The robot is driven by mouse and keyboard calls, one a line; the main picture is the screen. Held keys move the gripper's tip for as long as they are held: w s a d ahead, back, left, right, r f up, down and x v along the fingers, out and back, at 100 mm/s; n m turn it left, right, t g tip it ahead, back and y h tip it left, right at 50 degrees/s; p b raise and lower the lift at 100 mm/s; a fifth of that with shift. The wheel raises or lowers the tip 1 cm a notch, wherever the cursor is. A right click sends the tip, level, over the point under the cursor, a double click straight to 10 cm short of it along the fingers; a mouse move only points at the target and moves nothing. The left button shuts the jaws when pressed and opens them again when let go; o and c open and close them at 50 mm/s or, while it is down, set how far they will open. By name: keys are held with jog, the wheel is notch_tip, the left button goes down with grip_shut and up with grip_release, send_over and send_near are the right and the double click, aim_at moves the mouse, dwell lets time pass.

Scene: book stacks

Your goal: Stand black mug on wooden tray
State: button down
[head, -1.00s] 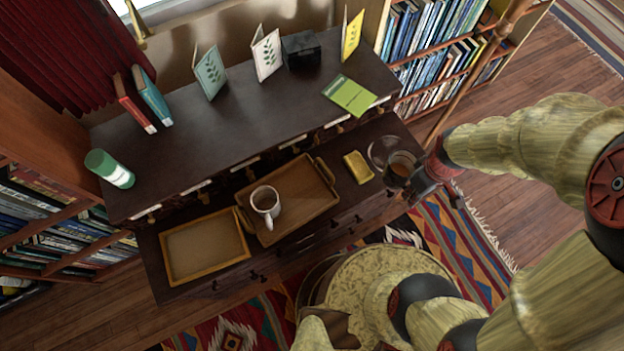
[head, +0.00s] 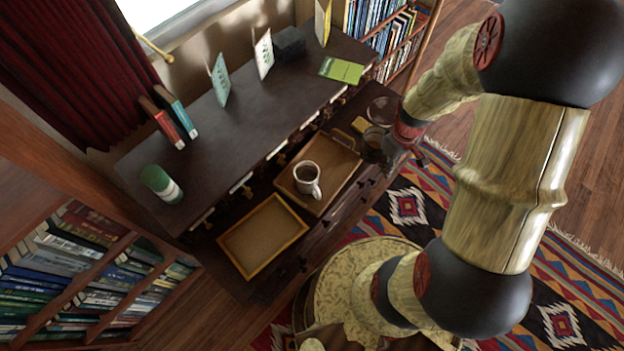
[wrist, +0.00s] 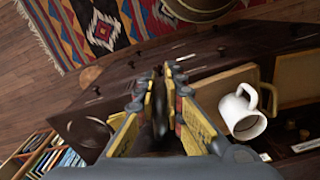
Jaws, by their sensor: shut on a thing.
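The black mug (head: 375,139) is at my gripper (head: 397,143) in the head view, right of the wooden tray. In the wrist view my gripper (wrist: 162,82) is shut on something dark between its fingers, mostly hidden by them. The wooden tray (head: 337,188) has raised handles and lies on the lower top of the dark cabinet. A white mug (head: 307,174) stands upright on it; it also shows in the wrist view (wrist: 238,112). My gripper is beside the tray, not over it. I cannot tell how high the black mug is.
A shallow handleless tray (head: 232,262) lies left of the wooden tray. A clear round dish (head: 382,108) and a yellow block (head: 360,125) lie near my gripper. A raised shelf (head: 240,128) behind holds cards, books and a green can (head: 160,184).

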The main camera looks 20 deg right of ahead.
jog(key=w+a+f+b, duration=0.2)
jog(key=w+a+f, duration=0.2)
jog(key=w+a, duration=0.15)
jog(key=b, duration=0.1)
send_over(341, 175)
jog(key=f, duration=0.4)
jog(key=shift+s+d+f, duration=0.25)
jog(key=shift+d+f, duration=0.05)
jog(key=shift+f, duration=0.1)
jog(key=shift+w+a+f+b, duration=0.1)
jog(key=shift+a+f+b, duration=0.1)
jog(key=shift+f+b, duration=0.15)
jog(key=shift+w+a+f+b, duration=0.15)
jog(key=shift+f+b, duration=0.5)
jog(key=shift+f, duration=1.05)
jog(key=shift+f, duration=0.15)
jog(key=c, duration=1.9)
grip_release()
